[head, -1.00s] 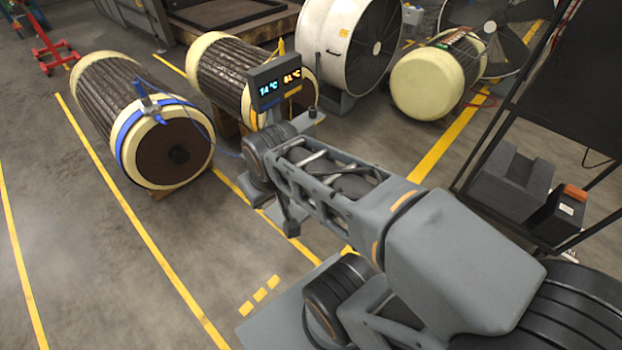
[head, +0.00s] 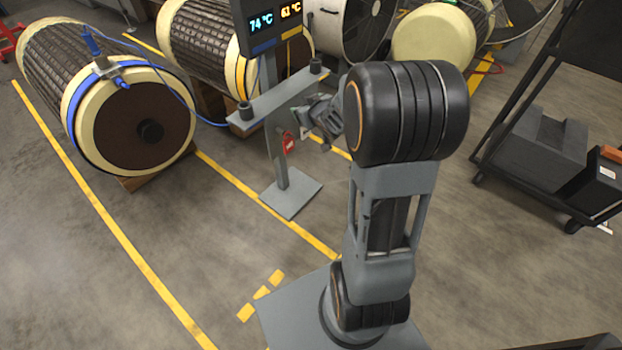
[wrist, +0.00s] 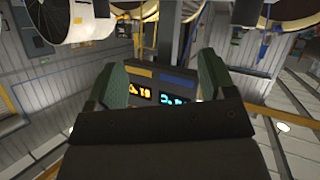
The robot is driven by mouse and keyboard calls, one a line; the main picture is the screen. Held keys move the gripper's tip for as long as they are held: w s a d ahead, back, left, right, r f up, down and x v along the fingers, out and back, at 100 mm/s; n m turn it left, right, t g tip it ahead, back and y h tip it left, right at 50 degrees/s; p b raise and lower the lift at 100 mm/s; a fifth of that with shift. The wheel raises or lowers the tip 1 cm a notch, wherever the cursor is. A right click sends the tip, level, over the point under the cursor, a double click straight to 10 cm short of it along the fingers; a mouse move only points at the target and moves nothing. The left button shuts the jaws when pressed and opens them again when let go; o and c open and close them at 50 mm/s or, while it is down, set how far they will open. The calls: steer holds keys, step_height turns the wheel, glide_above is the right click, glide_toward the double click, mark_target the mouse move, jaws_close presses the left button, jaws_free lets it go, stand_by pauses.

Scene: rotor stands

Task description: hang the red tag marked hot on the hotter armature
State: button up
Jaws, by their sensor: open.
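A display (head: 268,22) on a grey stand reads 74 °C above a blue bar and 61 °C above a yellow bar. A blue cable runs to the left armature (head: 48,72), which wears a blue strap (head: 77,85). A yellow cable hangs towards the middle armature (head: 207,45). The red tag (head: 289,143) hangs low beside the stand's post; its lettering is too small to read. My gripper (head: 310,112) is just right of the post, close above the tag. In the wrist view, its green-padded fingers (wrist: 165,82) are apart, with the upside-down display beyond.
The stand's crossbar (head: 270,97) carries a dark knob at each end, close to my gripper. A black rack (head: 540,130) stands to the right. A pale-ended drum (head: 434,42) and a white fan housing (head: 345,28) are behind. Floor at the left front is clear.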

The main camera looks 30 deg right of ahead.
step_height(320, 180, down, 12)
steer(key=w+d+n+t+y+b, duration=0.1)
steer(key=w+d+t+y+b, duration=0.15)
steer(key=b, duration=0.35)
steer(key=n+y+b, duration=0.2)
steer(key=y+b, duration=0.4)
steer(key=b, duration=0.1)
glide_toward(290, 145)
steer(key=shift+t, duration=0.45)
steer(key=shift+f+b+x, duration=0.15)
steer(key=shift+b+x, duration=0.05)
steer(key=shift+x, duration=1.35)
steer(key=shift+f+b+x, duration=0.15)
steer(key=shift+x, duration=1.4)
steer(key=shift+f+b+x, duration=0.15)
steer(key=shift+b+x, duration=0.05)
steer(key=shift+x, duration=1.35)
steer(key=shift+s+a, duration=0.1)
steer(key=shift+a, duration=0.05)
steer(key=c, duration=0.9)
steer(key=shift+r, duration=0.25)
steer(key=shift+r+p+v, duration=0.25)
steer(key=shift+p+v, duration=0.15)
steer(key=shift+v, duration=0.8)
steer(key=shift+r+p+v, duration=0.3)
steer(key=shift+p+v, duration=0.15)
steer(key=shift+v, duration=0.8)
steer(key=shift+r+p+v, duration=0.25)
steer(key=shift+p+v, duration=0.15)
steer(key=shift+v, duration=0.8)
